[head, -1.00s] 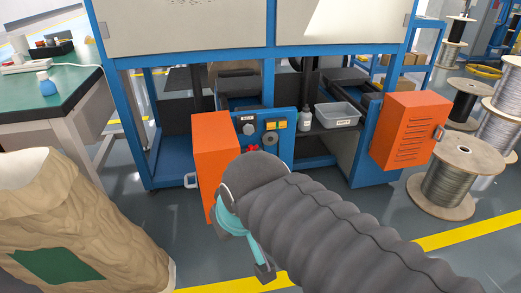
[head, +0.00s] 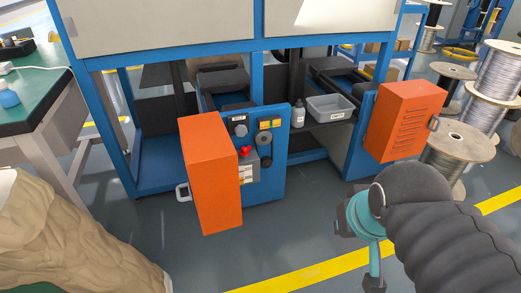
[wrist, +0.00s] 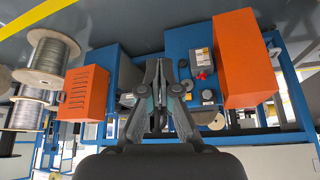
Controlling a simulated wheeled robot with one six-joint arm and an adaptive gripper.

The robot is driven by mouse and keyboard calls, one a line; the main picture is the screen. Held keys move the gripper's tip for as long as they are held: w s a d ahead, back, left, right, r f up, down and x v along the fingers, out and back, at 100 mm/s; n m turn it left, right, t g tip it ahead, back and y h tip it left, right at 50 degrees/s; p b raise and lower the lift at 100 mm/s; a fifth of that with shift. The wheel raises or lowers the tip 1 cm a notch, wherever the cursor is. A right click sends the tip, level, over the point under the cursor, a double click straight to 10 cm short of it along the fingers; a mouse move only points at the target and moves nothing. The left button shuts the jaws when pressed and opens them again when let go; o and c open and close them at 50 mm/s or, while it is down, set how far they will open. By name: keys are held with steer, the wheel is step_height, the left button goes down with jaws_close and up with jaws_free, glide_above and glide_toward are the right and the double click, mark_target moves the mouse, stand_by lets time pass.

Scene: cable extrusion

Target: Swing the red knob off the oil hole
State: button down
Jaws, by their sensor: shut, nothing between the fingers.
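The red knob (head: 245,151) sits on a small grey box with a white label, on the blue panel (head: 270,181) of the machine, just right of the open orange door (head: 208,170). The red knob also shows in the upside-down wrist view (wrist: 202,76), to the right of the fingers. I cannot make out the oil hole. My gripper (wrist: 160,62) is shut and empty, its fingertips together in front of the machine and apart from the knob. In the head view my arm stands right of the panel, and the fingertips are not clear there.
A second orange door (head: 405,120) hangs open at the right. A grey bin (head: 330,109) and a white bottle (head: 298,114) stand on a shelf between the doors. Wire spools (head: 457,147) stand at the far right. The floor before the panel is clear.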

steer(key=w+a+f+n+t+y+b, duration=0.1)
steer(key=w+a+f+n+t+b, duration=0.2)
steer(key=w, duration=0.7)
steer(key=w+a+f+n+t+b, duration=0.15)
steer(key=w+n, duration=0.25)
steer(key=w, duration=0.5)
steer(key=w+a+f+n+t+y+b, duration=0.1)
steer(key=w+a+f+n+t+b, duration=0.2)
steer(key=w, duration=0.7)
steer(key=w+a+f+n+y, duration=0.1)
steer(key=w+a+f+n, duration=0.3)
steer(key=w+f+n, duration=0.25)
steer(key=n+t+y+b, duration=0.3)
steer(key=n+t+y, duration=0.1)
steer(key=n, duration=0.2)
glide_toward(240, 160)
step_height(240, 160, up, 4)
steer(key=shift+d+g, duration=0.1)
steer(key=shift+g, duration=0.15)
steer(key=shift+w+r, duration=0.1)
steer(key=x, duration=1)
steer(key=shift+s+y, duration=0.25)
steer(key=shift+y, duration=0.25)
